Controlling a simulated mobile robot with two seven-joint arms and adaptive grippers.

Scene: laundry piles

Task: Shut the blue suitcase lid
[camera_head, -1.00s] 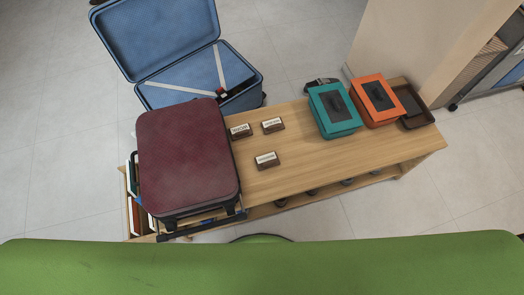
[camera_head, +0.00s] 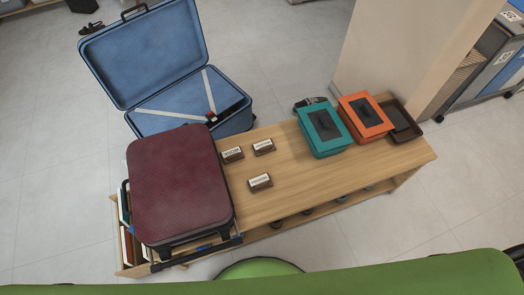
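The blue suitcase (camera_head: 236,120) stands on the floor behind the wooden bench. Its lid (camera_head: 147,55) is open, raised and leaning back, with a dark handle on its top edge. Pale crossed straps with a dark and red buckle lie across the blue inside of the base. The front of the base is partly hidden behind a dark red suitcase (camera_head: 180,185), which lies shut on the left end of the bench. Neither of my grippers is in view.
The wooden bench (camera_head: 310,180) carries several small label blocks (camera_head: 260,182), a teal box (camera_head: 324,130), an orange box (camera_head: 366,117) and a dark tray (camera_head: 416,133). A green surface (camera_head: 300,283) crosses the near edge. A pale column stands behind the right end.

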